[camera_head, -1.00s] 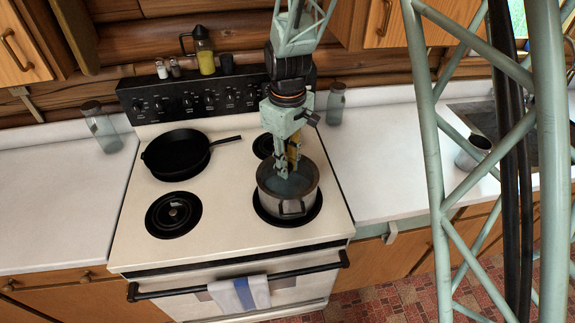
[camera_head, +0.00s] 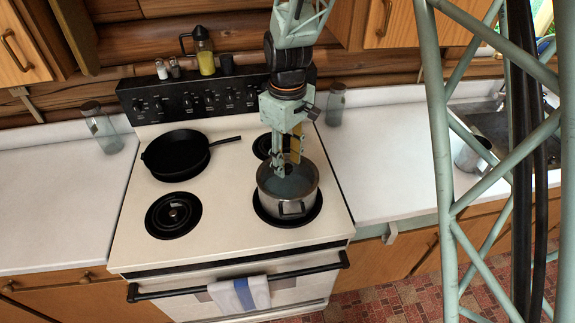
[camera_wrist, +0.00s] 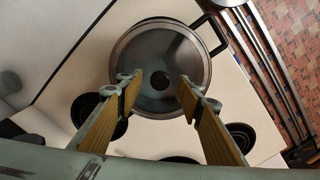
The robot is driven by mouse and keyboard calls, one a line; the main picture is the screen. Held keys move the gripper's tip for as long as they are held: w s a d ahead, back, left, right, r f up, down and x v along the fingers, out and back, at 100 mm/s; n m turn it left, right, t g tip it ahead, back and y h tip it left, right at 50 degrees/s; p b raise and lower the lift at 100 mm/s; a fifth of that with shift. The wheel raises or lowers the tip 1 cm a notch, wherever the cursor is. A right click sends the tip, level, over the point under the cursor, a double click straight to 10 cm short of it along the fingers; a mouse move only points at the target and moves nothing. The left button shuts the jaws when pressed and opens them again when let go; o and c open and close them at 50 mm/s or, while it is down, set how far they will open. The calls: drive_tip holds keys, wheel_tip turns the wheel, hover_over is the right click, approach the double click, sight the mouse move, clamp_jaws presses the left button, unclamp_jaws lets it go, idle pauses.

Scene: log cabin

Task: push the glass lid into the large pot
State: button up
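The large pot (camera_head: 297,203) is a steel pot standing upright on the front right burner of the stove. The glass lid (camera_head: 290,186) shows as a translucent disc at the pot's mouth. In the wrist view the lid (camera_wrist: 148,97) lies within the round rim of the pot (camera_wrist: 117,60), with a dark round knob at its middle; I cannot tell how deep or level it sits. My gripper (camera_head: 280,170) points down over the pot. In the wrist view my gripper (camera_wrist: 157,78) is open, its fingertips apart on either side of the knob, with nothing held.
A black frying pan (camera_head: 176,152) sits on the back left burner. The front left burner (camera_head: 173,214) is bare. A glass jar (camera_head: 336,104) stands behind on the right counter (camera_head: 370,170), which is largely clear. Bottles and shakers stand on the stove's back panel.

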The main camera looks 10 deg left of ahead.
sight(289, 166)
wheel_tip(289, 166, up, 10)
idle(0.6)
idle(0.9)
drive_tip(key=w+d+r+m+t+h+b, duration=0.1)
drive_tip(key=w+d+r+t+b, duration=0.3)
drive_tip(key=d, duration=0.9)
drive_tip(key=d+r+m+g+h+b, duration=0.1)
drive_tip(key=d+r+b, duration=0.35)
drive_tip(key=d, duration=0.75)
drive_tip(key=s+d+r+m+y, duration=0.1)
drive_tip(key=s+d+r+m, duration=0.25)
drive_tip(key=s, duration=0.45)
drive_tip(key=s+d+r+m, duration=0.2)
drive_tip(key=s+d, duration=0.3)
drive_tip(key=s, duration=0.4)
drive_tip(key=s+d+f+m, duration=0.1)
drive_tip(key=s+m, duration=0.1)
drive_tip(key=s, duration=0.8)
drive_tip(key=s+d+f+m+t+y+b, duration=0.1)
drive_tip(key=s+d+f+m, duration=0.1)
drive_tip(key=s, duration=0.8)
drive_tip(key=shift+d+f+m, duration=0.2)
drive_tip(key=shift+f+m, duration=0.05)
drive_tip(key=shift+m, duration=0.5)
